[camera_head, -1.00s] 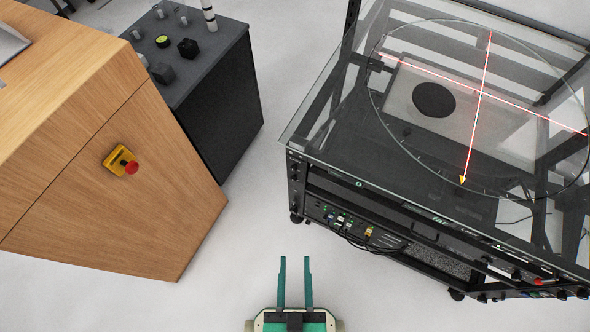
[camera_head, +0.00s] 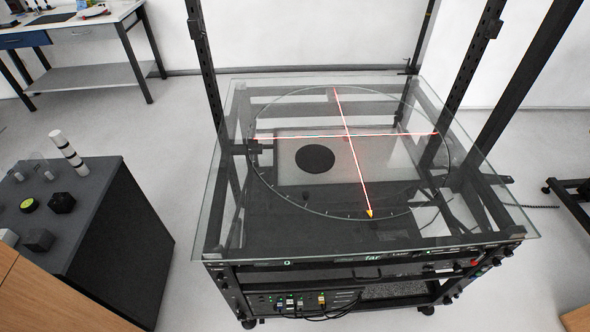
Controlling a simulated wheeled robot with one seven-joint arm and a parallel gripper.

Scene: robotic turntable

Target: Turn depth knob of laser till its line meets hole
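The turntable rack has a glass top (camera_head: 225,215) with a large ring on it. Two red laser lines (camera_head: 290,136) cross on it, right of and above a round black spot (camera_head: 315,159), which may be the hole. One line runs left to right above the spot. The other runs down on its right, ending at a yellow arrow (camera_head: 369,213). Neither line touches the spot. Small dark knobs (camera_head: 508,252) sit at the rack's front right corner; I cannot tell which is the depth knob. My gripper is not in view.
A dark cabinet (camera_head: 120,235) at left carries black knobs (camera_head: 61,202), a yellow-green button (camera_head: 28,205) and a striped post (camera_head: 67,152). A wooden desk edge (camera_head: 40,300) is at lower left. Black uprights rise around the rack. Floor between cabinet and rack is clear.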

